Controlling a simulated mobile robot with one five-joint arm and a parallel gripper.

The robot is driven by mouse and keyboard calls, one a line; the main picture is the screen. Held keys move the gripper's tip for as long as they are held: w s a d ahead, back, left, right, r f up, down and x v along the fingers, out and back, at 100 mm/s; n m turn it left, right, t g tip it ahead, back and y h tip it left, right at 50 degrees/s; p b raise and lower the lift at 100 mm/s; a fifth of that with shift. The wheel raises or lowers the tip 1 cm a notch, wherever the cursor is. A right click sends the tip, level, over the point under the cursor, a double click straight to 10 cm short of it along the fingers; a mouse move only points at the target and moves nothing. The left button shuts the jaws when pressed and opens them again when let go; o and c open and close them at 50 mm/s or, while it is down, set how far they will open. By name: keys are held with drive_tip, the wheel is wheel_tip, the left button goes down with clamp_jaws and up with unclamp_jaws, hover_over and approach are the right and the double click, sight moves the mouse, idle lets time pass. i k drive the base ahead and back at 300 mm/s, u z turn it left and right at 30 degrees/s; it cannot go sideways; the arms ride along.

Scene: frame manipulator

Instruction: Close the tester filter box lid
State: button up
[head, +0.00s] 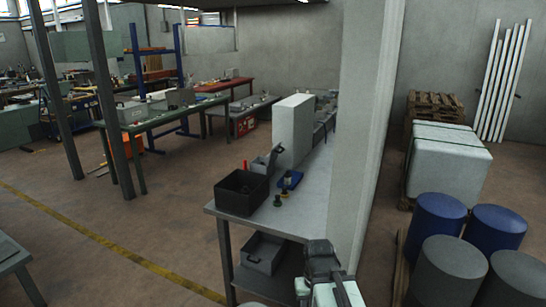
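A small grey box (260,165) with a raised, tilted lid (275,155) stands on the grey workbench (312,195), behind a black open-topped bin. It looks like the filter box, though no label is readable. The bin hides part of its front. Dark and pale parts of my arm show at the bottom of the view, near the bench's front end. My gripper (338,287) seems to be among them, well short of the grey box and apart from it. Its fingers are not clear enough to show whether they are open.
The black bin (241,192) stands at the bench's near left corner. A blue item (291,179) and small dark parts lie right of it. A tall pale block (293,130) stands behind. A concrete pillar (368,130) borders the bench's right. Open floor lies left.

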sight(274, 152)
drive_tip(key=u, duration=0.1)
drive_tip(key=i, duration=1)
drive_tip(key=u, duration=0.65)
drive_tip(key=k, duration=1.3)
drive_tip(key=u, duration=1.15)
drive_tip(key=i, duration=1.85)
drive_tip(key=z, duration=0.5)
drive_tip(key=i, duration=2.05)
drive_tip(key=z, duration=1.25)
drive_tip(key=i, duration=1.7)
drive_tip(key=z, duration=0.3)
drive_tip(key=k, duration=0.35)
drive_tip(key=z, duration=0.15)
